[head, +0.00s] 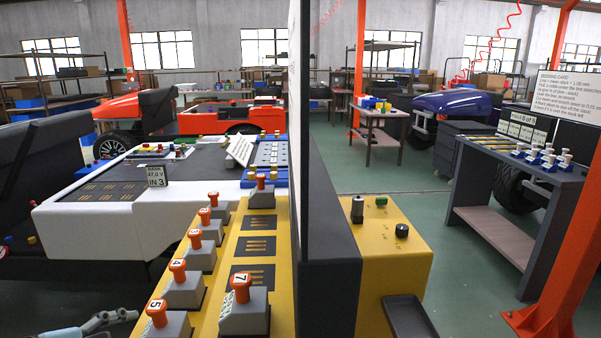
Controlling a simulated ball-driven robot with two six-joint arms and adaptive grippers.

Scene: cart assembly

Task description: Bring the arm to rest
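My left gripper (122,325) shows at the bottom left edge of the head view, at the end of a pale blue arm. Its upper finger stands clear of the lower one, which the frame edge partly cuts off, and nothing shows between them. It is left of the yellow bench (212,290) and apart from the grey blocks on it. My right gripper is not in view.
Several grey blocks with orange knobs, such as number 7 (242,291), stand on the yellow bench. A dark upright panel (318,220) divides the view. A yellow control box (392,240) and black tray (408,316) are right of it. A white cart (100,228) stands beyond.

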